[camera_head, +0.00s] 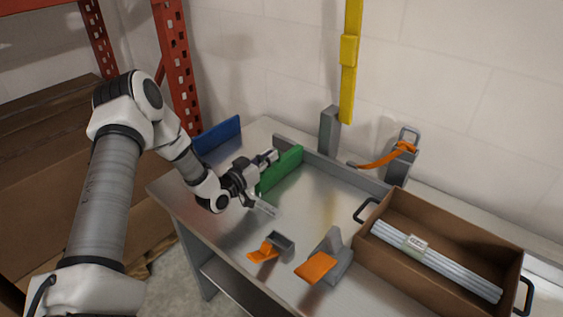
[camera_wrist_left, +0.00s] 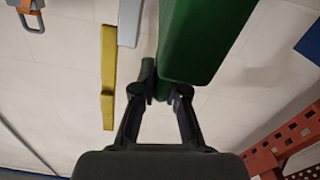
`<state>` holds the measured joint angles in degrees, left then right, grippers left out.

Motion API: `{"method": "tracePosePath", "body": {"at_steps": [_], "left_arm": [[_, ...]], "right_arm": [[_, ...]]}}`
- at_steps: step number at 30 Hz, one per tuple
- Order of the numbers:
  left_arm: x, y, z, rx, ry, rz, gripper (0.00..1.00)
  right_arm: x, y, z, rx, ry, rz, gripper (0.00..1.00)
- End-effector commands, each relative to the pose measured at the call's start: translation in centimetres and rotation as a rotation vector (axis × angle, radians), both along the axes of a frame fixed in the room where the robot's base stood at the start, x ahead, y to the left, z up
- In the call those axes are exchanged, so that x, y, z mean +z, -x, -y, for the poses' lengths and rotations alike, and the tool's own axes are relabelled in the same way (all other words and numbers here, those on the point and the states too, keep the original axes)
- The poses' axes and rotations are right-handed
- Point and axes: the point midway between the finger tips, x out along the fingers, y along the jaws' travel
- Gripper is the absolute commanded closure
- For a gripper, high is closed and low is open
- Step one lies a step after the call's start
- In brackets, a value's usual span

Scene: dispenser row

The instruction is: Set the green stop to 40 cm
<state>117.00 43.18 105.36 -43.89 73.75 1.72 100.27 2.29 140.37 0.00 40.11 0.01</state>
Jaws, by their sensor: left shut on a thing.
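The green stop (camera_head: 279,170) is an upright green board standing at the grey fence (camera_head: 335,165) along the back of the bench. My left gripper (camera_head: 272,156) is at its upper left end and is shut on it. In the left wrist view the green stop (camera_wrist_left: 203,40) rises from between the fingertips (camera_wrist_left: 165,95); the exact contact is dark and partly hidden. I can read no scale or centimetre marks in either view. My right gripper is not in view.
A blue board (camera_head: 217,136) stands left of the green stop. Two orange-handled fixtures (camera_head: 265,250) (camera_head: 318,266) sit at the front. An orange lever (camera_head: 380,158) and a grey post (camera_head: 329,130) stand behind. A brown box (camera_head: 440,236) holds pale bars. The bench middle is clear.

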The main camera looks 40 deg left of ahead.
Motion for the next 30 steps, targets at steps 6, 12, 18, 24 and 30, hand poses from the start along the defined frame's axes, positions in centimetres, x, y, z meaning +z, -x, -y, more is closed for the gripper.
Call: {"method": "tracePosePath", "body": {"at_steps": [6, 12, 18, 24, 30], "left_arm": [[0.2, -0.3, -4.3, 0.005, -0.002, 0.004, 1.00], [0.1, -0.4, -4.7, 0.005, -0.001, 0.003, 1.00], [0.2, -0.4, -4.8, 0.006, -0.001, 0.005, 0.71], [0.1, -0.4, -4.7, 0.004, -0.001, 0.002, 0.63], [0.1, 0.3, -4.8, 0.005, 0.000, 0.002, 0.63]], "right_arm": [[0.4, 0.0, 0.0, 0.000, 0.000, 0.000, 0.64], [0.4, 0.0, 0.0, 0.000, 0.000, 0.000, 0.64], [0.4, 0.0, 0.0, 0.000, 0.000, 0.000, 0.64], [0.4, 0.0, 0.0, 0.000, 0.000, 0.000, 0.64], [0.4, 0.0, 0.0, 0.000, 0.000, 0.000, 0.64]]}}
